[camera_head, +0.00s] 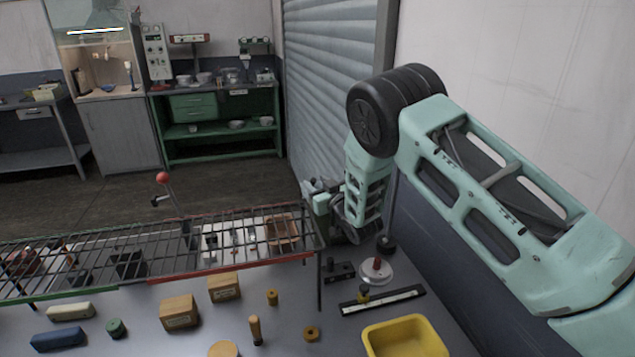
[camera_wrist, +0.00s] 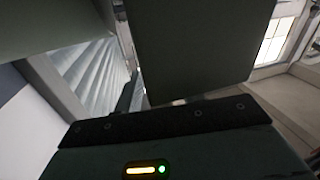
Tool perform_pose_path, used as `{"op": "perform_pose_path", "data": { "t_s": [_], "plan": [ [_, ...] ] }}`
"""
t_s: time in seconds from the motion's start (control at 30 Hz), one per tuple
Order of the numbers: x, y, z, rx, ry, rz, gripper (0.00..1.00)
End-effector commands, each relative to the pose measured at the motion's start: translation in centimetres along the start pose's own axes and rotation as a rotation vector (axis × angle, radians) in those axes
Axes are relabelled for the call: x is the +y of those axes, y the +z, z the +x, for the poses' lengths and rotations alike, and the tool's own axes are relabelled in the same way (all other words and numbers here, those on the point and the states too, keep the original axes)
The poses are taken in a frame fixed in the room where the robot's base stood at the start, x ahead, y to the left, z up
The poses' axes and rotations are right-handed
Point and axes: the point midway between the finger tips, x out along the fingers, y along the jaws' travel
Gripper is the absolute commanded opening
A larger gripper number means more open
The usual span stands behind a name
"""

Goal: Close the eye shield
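No part is plainly marked as the eye shield. A wire-mesh panel (camera_head: 150,245) with green and red edging lies across the bench, roughly level above it, and may be the shield. A lever with a red ball (camera_head: 163,178) stands up behind its far edge. My gripper (camera_head: 325,205) is beside the panel's right end, partly hidden by my wrist; I cannot tell if it touches anything. In the wrist view, dark green blocks (camera_wrist: 205,50) fill the top, with a narrow gap to the left. Whether the fingers are open or shut is unclear.
The bench holds wooden blocks (camera_head: 180,313), a yellow bin (camera_head: 404,338), a black rail (camera_head: 383,300) and a disc with a red knob (camera_head: 376,269). A wall and a roller shutter (camera_head: 335,75) stand close on the right. Open floor (camera_head: 100,205) lies beyond the panel.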

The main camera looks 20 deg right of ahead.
Motion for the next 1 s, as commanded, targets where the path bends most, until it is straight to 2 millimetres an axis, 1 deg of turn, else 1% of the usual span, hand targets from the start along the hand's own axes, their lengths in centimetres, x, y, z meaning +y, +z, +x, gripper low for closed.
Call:
{"op": "perform_pose_path", "data": {
  "t_s": [0.27,0.3,0.37,0.4,0.67,1.0],
  "plan": [
    [0.0,0.0,0.1,0.000,0.000,0.000,0.39],
    [0.0,0.0,0.1,0.000,0.000,0.000,0.28],
    [0.0,0.0,0.1,0.000,0.000,0.000,0.12],
    [0.0,0.0,0.1,0.000,0.000,0.000,0.00],
    [0.1,0.0,0.2,-0.027,-0.002,0.008,0.00],
    [0.3,0.1,1.1,-0.269,-0.027,0.068,0.00]
  ]
}}
